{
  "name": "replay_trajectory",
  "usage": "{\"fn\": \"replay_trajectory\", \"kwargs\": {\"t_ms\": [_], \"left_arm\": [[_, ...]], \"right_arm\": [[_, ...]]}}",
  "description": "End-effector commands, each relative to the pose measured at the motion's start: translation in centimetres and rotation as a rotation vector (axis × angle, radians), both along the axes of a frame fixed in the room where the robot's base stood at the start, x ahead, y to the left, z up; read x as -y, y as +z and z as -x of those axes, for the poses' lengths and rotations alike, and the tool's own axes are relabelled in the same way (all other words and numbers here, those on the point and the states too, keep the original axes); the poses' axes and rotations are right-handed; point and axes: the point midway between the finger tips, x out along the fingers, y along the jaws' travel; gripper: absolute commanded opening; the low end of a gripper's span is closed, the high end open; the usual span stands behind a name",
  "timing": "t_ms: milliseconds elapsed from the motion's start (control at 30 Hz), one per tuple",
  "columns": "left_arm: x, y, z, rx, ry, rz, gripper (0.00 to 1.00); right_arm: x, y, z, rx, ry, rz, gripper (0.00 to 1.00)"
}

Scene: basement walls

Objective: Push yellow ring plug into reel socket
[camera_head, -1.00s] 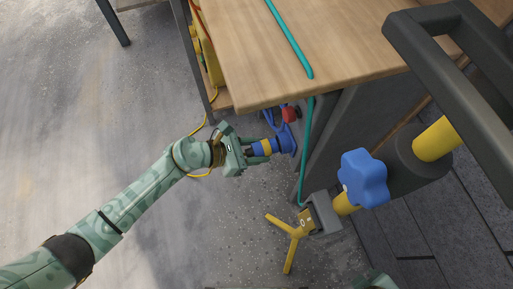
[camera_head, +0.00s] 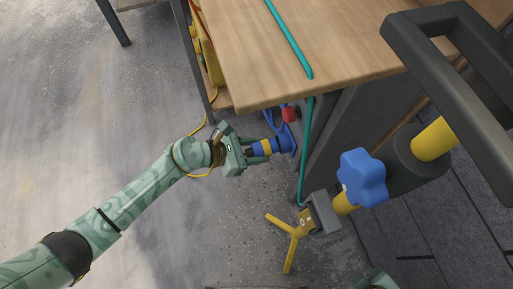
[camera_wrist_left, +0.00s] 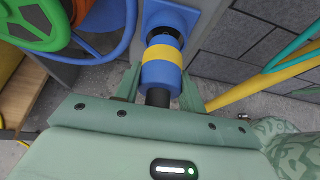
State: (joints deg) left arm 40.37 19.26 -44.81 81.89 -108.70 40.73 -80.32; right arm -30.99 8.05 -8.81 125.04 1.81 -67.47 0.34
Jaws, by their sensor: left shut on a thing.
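My left gripper (camera_head: 262,149) is shut on a blue plug with a yellow ring (camera_head: 266,147), below the tabletop's front edge. In the left wrist view the plug (camera_wrist_left: 161,73) lies between the fingers, its black rear end toward the palm. Its blue front end points at the dark round opening of the blue reel socket (camera_wrist_left: 201,17). The socket also shows in the head view (camera_head: 286,143). The plug's front is lined up with the opening and close to it. I cannot tell how far it is inside. My right gripper is not in view.
A wooden table (camera_head: 300,60) stands above the plug, with a teal cable (camera_head: 290,38) over it. A blue hoop and green wheel (camera_wrist_left: 35,20) are left of the socket. A yellow stand with a blue knob (camera_head: 362,178) is at right. Open floor lies left.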

Motion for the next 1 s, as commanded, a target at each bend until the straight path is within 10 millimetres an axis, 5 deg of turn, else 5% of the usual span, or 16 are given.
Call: {"fn": "replay_trajectory", "kwargs": {"t_ms": [800, 833, 900, 1000], "left_arm": [[1.2, 0.0, -0.4, 0.002, -0.001, 0.0, 0.14], [1.2, 0.0, -0.4, 0.002, -0.001, 0.0, 0.43], [1.1, 0.0, -0.4, 0.001, 0.0, 0.001, 0.62], [1.1, 0.0, -0.4, 0.001, 0.0, 0.0, 0.65]], "right_arm": [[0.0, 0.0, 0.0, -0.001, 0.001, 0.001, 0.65], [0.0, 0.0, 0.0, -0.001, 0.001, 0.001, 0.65], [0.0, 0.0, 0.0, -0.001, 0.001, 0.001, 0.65], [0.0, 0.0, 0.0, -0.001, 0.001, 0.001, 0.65]]}}
